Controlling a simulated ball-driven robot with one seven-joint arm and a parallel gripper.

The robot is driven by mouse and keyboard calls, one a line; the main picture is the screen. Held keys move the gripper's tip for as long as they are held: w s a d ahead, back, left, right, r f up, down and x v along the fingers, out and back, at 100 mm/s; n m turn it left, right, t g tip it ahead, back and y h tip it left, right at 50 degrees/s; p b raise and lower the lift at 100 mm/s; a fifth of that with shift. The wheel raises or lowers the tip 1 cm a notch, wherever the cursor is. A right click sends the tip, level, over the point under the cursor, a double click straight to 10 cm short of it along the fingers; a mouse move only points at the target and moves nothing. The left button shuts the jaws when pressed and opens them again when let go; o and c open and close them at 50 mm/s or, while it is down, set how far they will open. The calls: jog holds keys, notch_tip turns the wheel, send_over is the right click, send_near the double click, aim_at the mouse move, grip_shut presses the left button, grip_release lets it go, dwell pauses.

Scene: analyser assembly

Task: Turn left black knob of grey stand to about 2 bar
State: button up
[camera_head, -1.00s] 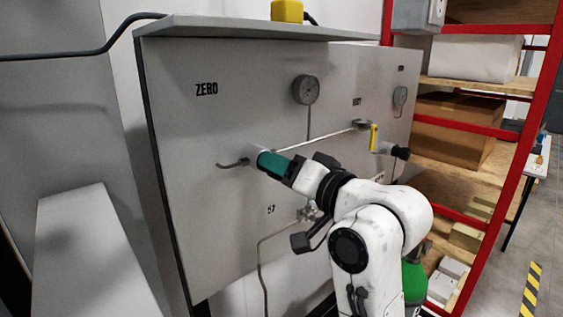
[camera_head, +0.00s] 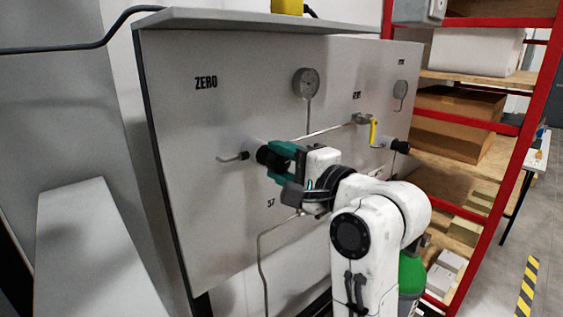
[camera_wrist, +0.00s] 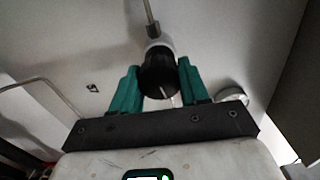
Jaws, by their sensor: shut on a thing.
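The grey stand (camera_head: 215,120) is a panel with pipes, gauges and knobs. Its left black knob (camera_head: 264,153) shows at the tips of my gripper (camera_head: 280,161), below the larger round gauge (camera_head: 305,83). In the wrist view, the black knob (camera_wrist: 158,78) sits between the two green fingers, with a pale collar and pipe behind it. My gripper is shut on this knob. The gauge's needle and scale are too small to read. A second black knob (camera_head: 401,146) is at the right side of the panel.
A yellow-handled valve (camera_head: 373,131) and a smaller gauge (camera_head: 400,89) are right of my gripper. A bent pipe (camera_head: 233,157) sticks out left of the knob. Red-framed shelves (camera_head: 470,125) with boxes stand at the right.

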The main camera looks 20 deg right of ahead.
jog(key=m, duration=0.7)
jog(key=shift+d+f, duration=0.1)
jog(key=shift+f, duration=0.1)
jog(key=m, duration=0.7)
jog(key=shift+f, duration=0.2)
jog(key=o, duration=1)
jog(key=shift+r, duration=0.2)
jog(key=shift+o, duration=0.2)
